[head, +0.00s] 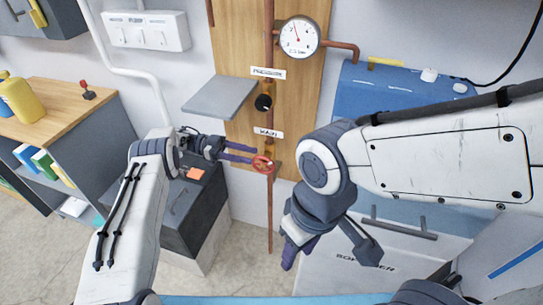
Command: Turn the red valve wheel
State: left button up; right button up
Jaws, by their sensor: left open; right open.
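The red valve wheel (262,164) sits on the vertical copper pipe (270,215), just below the label reading MAIN (268,134). My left gripper (252,155) reaches in from the left with its two purple fingers spread apart. Its fingertips are at the wheel's left side; I cannot tell whether they touch it. My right gripper (325,250) hangs open and empty at the lower middle, right of and below the wheel, with its fingers wide apart.
A grey shelf plate (219,98) juts out above my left gripper. A black knob (263,102) and a pressure gauge (299,37) are higher on the wooden board (237,30). A dark box (190,210) stands below left. A blue case (395,92) is at right.

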aim_at(270, 160)
pick_arm(q)
jog(key=p+x, duration=0.3)
jog(key=x, duration=0.5)
jog(key=shift+s+d, duration=0.1)
jog(key=shift+d, duration=0.15)
jog(key=shift+s+d, duration=0.15)
jog(key=shift+d, duration=0.25)
grip_shut()
